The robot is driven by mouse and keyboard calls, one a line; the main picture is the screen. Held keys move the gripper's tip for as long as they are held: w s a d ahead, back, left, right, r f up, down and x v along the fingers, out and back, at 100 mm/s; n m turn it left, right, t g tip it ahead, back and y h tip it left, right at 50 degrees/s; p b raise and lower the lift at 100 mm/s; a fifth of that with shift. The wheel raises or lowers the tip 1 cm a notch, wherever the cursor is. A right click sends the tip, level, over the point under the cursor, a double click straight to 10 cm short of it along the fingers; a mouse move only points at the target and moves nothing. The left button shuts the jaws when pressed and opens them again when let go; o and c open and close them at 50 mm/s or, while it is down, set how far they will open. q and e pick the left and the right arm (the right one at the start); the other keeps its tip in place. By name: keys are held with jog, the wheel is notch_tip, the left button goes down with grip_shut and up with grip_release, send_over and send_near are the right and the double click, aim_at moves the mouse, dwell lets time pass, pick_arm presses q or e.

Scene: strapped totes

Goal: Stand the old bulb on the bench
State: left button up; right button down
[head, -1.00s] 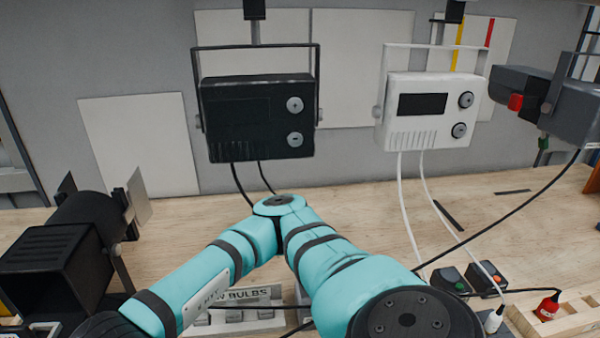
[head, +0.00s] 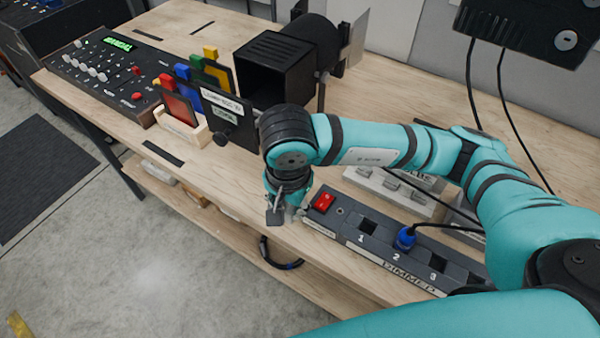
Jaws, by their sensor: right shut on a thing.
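My right gripper (head: 287,213) points down over the front edge of the wooden bench (head: 222,190), just left of the dimmer strip's red switch. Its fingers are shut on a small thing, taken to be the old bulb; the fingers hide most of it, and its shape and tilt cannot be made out. I cannot tell how high it is above the bench. My left gripper is out of view.
The dimmer strip (head: 340,232) with a blue plug (head: 404,238) lies right of the gripper. A black lamp housing (head: 275,68), a filter rack (head: 185,128) and a control desk (head: 105,70) stand behind and left. Bare bench lies left of the gripper.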

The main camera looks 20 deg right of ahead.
jog(key=w+d, duration=0.1)
jog(key=w, duration=0.1)
jog(key=w+d+p, duration=0.1)
jog(key=w, duration=0.1)
jog(key=w+d+p, duration=0.1)
jog(key=w, duration=0.2)
jog(key=shift+w+d+f, duration=0.1)
jog(key=shift+d+f, duration=0.25)
jog(key=shift+d, duration=0.05)
jog(key=shift+f+p, duration=0.25)
jog(key=shift+p, duration=0.15)
notch_tip(320, 180, down, 2)
jog(key=shift+f+p, duration=0.1)
jog(key=shift+p, duration=0.55)
jog(key=shift+f, duration=0.45)
jog(key=shift+f, duration=0.15)
jog(key=c, duration=1.1)
grip_release()
jog(key=shift+c, duration=0.2)
